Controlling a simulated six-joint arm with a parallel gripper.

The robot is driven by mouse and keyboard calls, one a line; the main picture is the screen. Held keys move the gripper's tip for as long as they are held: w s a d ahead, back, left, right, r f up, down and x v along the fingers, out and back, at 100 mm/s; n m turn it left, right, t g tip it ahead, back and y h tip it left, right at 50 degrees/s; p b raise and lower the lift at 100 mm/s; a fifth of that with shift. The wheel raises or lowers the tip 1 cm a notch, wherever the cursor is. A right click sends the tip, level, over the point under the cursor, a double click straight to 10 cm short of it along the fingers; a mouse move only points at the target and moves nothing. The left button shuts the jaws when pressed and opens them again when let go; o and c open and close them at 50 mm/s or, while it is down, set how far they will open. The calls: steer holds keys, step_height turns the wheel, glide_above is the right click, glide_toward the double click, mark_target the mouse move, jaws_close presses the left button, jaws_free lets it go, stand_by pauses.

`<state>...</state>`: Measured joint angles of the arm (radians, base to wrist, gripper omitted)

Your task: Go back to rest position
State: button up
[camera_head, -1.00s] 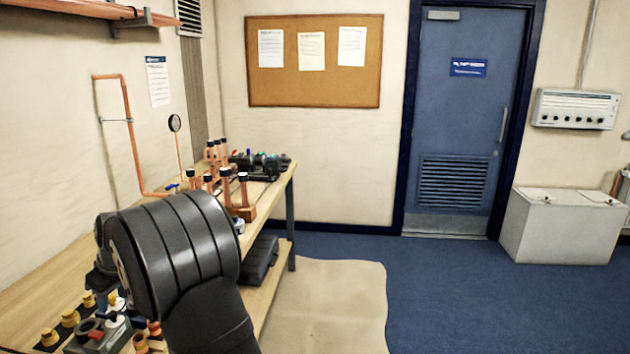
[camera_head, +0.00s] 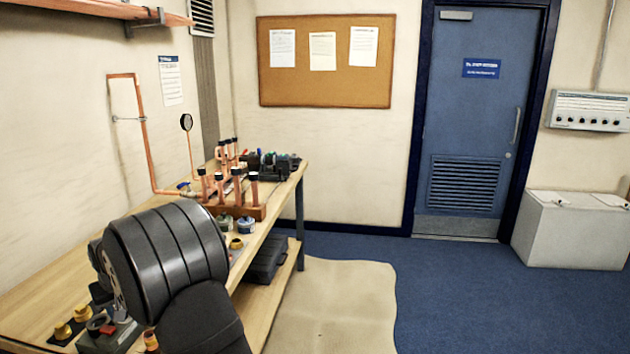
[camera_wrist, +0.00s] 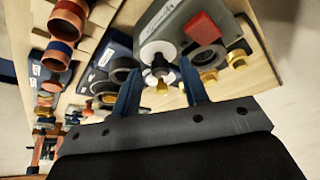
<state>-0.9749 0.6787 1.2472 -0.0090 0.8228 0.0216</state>
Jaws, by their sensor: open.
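My gripper (camera_wrist: 160,92) shows in the wrist view with two blue fingers apart and nothing between them. It is above the workbench (camera_head: 60,280), with a grey box bearing a red block (camera_wrist: 201,28) and a white round part (camera_wrist: 158,52) beyond the fingertips. In the head view my dark arm covers the front of the bench and hides the gripper. The copper manifold (camera_head: 235,212), upright pipes with black caps on a wooden base, stands at the far part of the bench.
Yellow fittings (camera_head: 62,331) lie at the bench's near end. Copper fittings (camera_wrist: 60,55) and tape rolls show in the wrist view. A copper pipe with a gauge (camera_head: 186,122) runs along the wall. A dark case (camera_head: 268,258) sits on the lower shelf.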

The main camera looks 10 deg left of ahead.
steer(key=shift+s+m, duration=0.1)
steer(key=shift+m, duration=0.5)
steer(key=v, duration=1.4)
steer(key=shift+s+a, duration=0.15)
steer(key=shift+a, duration=0.1)
steer(key=o, duration=1.3)
steer(key=s+d+r+m, duration=0.25)
steer(key=s+m, duration=0.25)
steer(key=m, duration=0.4)
steer(key=a+f+m, duration=0.1)
steer(key=a+f, duration=0.3)
steer(key=f, duration=0.4)
steer(key=shift+w+f, duration=0.25)
steer(key=shift+w, duration=0.25)
steer(key=shift+r, duration=0.15)
